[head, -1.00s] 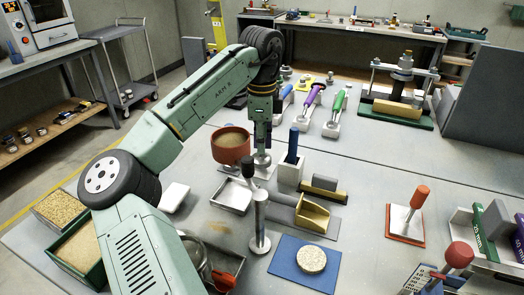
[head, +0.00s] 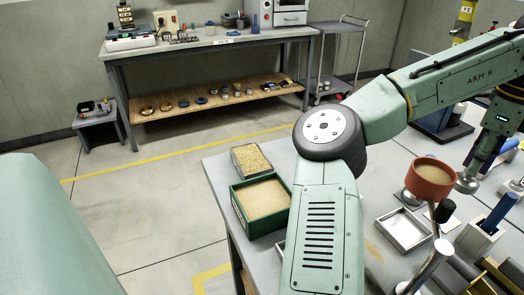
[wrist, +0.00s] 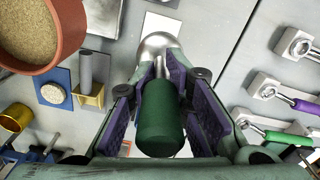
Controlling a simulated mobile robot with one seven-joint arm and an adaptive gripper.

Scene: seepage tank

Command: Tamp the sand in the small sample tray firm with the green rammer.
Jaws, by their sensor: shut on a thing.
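My gripper (wrist: 160,100) is shut on the green handle of the green rammer (wrist: 162,125) in the wrist view. The rammer's round metal foot (wrist: 160,45) points away from the wrist. In the head view my gripper (head: 490,148) is at the right edge, and the rammer's metal foot (head: 467,183) hangs just right of the red pot of sand. A small metal tray (head: 378,222) lies on the bench to the left of and below the foot. Its inside looks pale grey, and I cannot tell whether it holds sand.
The red pot (head: 430,184) also shows in the wrist view (wrist: 70,42). A blue upright handle (head: 500,210) and a black-knobbed metal post (head: 441,212) stand near the tray. A green box of sand (head: 240,215) and a grain tray (head: 250,158) are at the bench's left edge.

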